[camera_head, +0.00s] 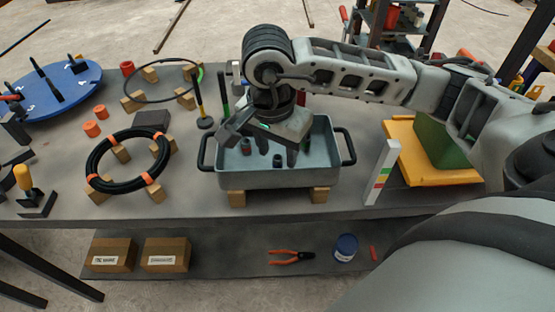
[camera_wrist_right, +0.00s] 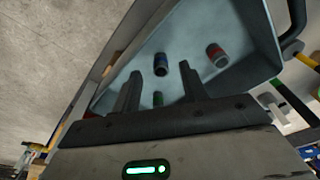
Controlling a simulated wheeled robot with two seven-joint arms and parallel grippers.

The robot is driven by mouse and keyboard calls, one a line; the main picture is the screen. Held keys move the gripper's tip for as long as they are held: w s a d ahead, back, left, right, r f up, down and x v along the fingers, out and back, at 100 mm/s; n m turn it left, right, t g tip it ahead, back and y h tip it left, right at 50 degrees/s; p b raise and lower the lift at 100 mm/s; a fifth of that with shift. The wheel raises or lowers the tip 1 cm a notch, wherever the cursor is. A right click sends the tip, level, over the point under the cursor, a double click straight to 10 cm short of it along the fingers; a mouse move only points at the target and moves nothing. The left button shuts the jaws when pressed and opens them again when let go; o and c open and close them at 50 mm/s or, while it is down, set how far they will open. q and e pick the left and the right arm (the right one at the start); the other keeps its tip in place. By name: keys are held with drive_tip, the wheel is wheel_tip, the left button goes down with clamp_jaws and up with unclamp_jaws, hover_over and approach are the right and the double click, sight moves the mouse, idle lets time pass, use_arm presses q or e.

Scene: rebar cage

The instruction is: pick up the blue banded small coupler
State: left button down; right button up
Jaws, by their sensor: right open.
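The blue banded small coupler (camera_wrist_right: 161,62) is a short dark cylinder inside the grey-blue tray, seen in the right wrist view just beyond my fingertips. A red banded coupler (camera_wrist_right: 216,54) lies to its right, and a green banded one (camera_wrist_right: 158,98) shows between my fingers. My right gripper (camera_wrist_right: 161,84) is open and empty, pointing down into the tray (camera_head: 279,181). In the head view the right gripper (camera_head: 278,150) is over the tray, with dark couplers near it; their bands are too small to tell there. My left gripper is not in view.
The tray has raised walls and black side handles, and rests on wooden blocks. A black coil (camera_head: 92,163) and a blue disc (camera_head: 57,91) lie left. A white post (camera_head: 382,172) and a yellow tray (camera_head: 462,178) stand right.

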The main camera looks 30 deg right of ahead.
drive_tip(key=shift+w+d+f, duration=0.15)
drive_tip(key=shift+f, duration=1.2)
clamp_jaws()
